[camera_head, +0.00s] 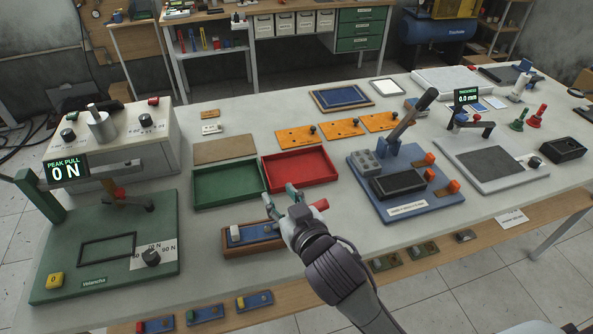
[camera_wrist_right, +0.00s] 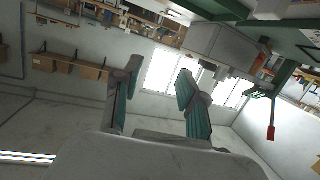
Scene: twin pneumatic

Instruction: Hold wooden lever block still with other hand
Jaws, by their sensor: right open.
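A low wooden block (camera_head: 255,249) with a blue top and a small white piece lies near the table's front edge in the head view. I take it for the wooden lever block. A red handle end (camera_head: 320,205) shows just right of my gripper; I cannot tell whether it belongs to the block. My right gripper (camera_head: 278,193) is open and empty above the block's right end, and hides that part. Its two teal-padded fingers stand apart in the right wrist view (camera_wrist_right: 158,70), with nothing between them. My left gripper is not in view.
A green tray (camera_head: 228,203) and a red tray (camera_head: 334,178) lie behind the block. A green pull-test rig (camera_head: 60,220) stands to the left and a blue lever fixture (camera_head: 430,207) to the right. Bare tabletop lies between the rig and the block.

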